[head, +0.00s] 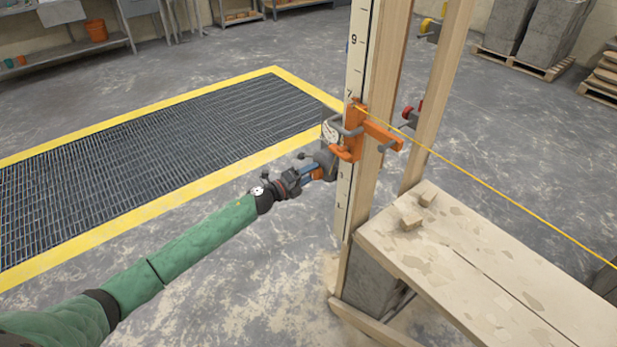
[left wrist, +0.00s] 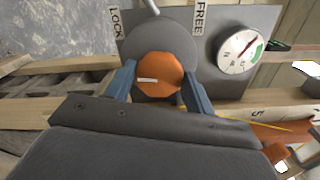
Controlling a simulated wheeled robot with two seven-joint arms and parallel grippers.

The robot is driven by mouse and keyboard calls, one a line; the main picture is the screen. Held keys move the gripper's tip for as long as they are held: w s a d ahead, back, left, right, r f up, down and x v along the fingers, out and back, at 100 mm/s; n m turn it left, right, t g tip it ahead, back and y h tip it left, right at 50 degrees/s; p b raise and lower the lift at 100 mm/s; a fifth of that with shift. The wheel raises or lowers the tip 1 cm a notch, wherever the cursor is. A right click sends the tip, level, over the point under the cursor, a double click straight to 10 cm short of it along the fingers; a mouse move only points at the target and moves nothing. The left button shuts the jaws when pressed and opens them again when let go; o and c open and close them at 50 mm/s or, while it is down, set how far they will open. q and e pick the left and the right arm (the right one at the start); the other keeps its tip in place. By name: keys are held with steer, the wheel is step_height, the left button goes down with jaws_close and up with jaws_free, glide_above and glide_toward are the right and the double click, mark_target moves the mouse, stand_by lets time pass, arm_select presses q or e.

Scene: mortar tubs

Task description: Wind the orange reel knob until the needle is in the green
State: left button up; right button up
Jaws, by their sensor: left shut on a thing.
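The orange reel knob (left wrist: 160,76), with a white mark lying nearly level, sits on a round grey reel housing (left wrist: 147,45) in the left wrist view. The blue fingers of my left gripper (left wrist: 160,84) are shut on it from both sides. A white gauge (left wrist: 239,50) with a green band on its right side is beside the knob. Its red needle points up and right; whether it touches the green is too small to tell. In the head view my left gripper (head: 316,172) is at the reel, below the gauge (head: 331,131). My right gripper is not in view.
A grey lever (left wrist: 152,6) stands between the LOCK (left wrist: 115,23) and FREE (left wrist: 200,18) labels. An orange bracket (head: 378,133) is on the wooden post (head: 378,70), with a yellow line running right. A plank bench (head: 450,250) stands at right. A floor grating (head: 150,150) is at left.

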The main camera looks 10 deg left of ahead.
arm_select(q)
steer(key=shift+m+b, duration=0.45)
steer(key=shift+m, duration=0.75)
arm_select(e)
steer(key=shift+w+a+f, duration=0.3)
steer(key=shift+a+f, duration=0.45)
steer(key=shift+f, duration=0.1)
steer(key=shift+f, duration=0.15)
arm_select(q)
steer(key=o, duration=1)
steer(key=shift+s, duration=0.1)
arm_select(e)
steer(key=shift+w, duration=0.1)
arm_select(q)
steer(key=shift+s+a+f, duration=0.1)
steer(key=shift+s+a, duration=0.15)
steer(key=b+v, duration=0.2)
steer(key=v, duration=0.5)
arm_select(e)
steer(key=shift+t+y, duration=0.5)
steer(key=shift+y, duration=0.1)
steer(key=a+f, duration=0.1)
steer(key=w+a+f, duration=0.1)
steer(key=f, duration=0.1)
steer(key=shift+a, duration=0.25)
